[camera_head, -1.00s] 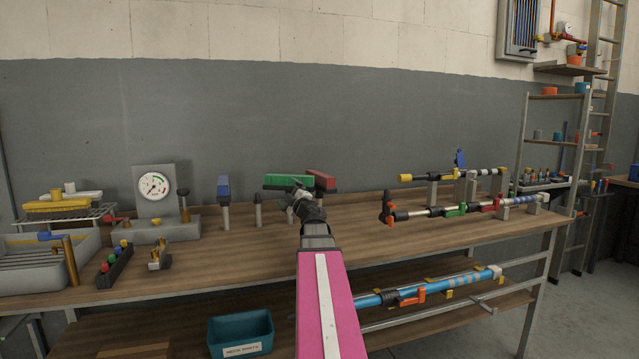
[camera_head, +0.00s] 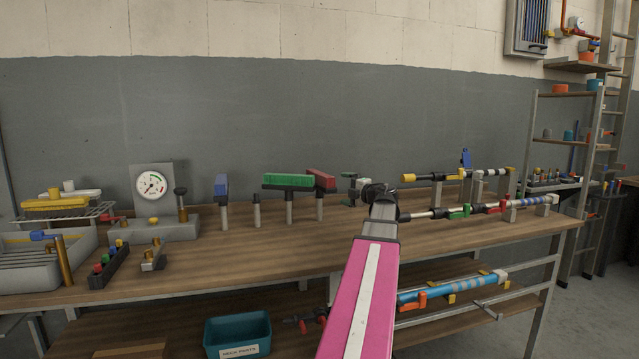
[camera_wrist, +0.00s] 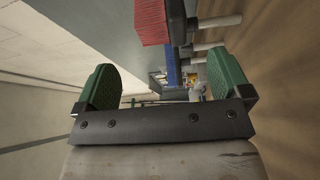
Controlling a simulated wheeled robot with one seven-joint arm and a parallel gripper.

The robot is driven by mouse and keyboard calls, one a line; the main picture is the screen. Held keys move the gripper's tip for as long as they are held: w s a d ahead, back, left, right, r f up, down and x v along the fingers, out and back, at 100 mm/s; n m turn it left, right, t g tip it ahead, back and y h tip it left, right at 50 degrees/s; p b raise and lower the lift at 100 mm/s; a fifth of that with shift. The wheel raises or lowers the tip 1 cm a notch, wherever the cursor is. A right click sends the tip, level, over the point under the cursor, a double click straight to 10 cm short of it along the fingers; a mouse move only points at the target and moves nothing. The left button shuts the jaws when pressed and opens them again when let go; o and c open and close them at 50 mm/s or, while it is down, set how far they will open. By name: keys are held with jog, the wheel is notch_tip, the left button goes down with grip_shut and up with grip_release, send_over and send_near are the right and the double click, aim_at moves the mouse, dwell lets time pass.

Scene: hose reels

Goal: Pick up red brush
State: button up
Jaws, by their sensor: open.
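The red brush (camera_head: 320,181) sits on an upright grey post at the back of the bench, right of the green brush (camera_head: 288,181). In the wrist view the red brush (camera_wrist: 152,20) shows at the top, its red bristles beside a dark body, cut by the frame edge. My gripper (camera_head: 358,185) is just right of the red brush in the head view and apart from it. In the wrist view my gripper (camera_wrist: 165,85) has its two green fingers spread wide with nothing between them.
A blue brush (camera_head: 221,185) stands on a post farther left, and a short bare post (camera_head: 256,212) is between it and the green brush. A gauge stand (camera_head: 152,185) is at the left. Hose nozzles on supports (camera_head: 465,175) lie to the right.

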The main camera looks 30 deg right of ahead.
aim_at(333, 185)
jog(key=x, duration=1)
jog(key=shift+d+f, duration=0.15)
jog(key=shift+d, duration=0.05)
jog(key=shift+c, duration=0.4)
jog(key=c, duration=1)
jog(key=shift+c, duration=0.5)
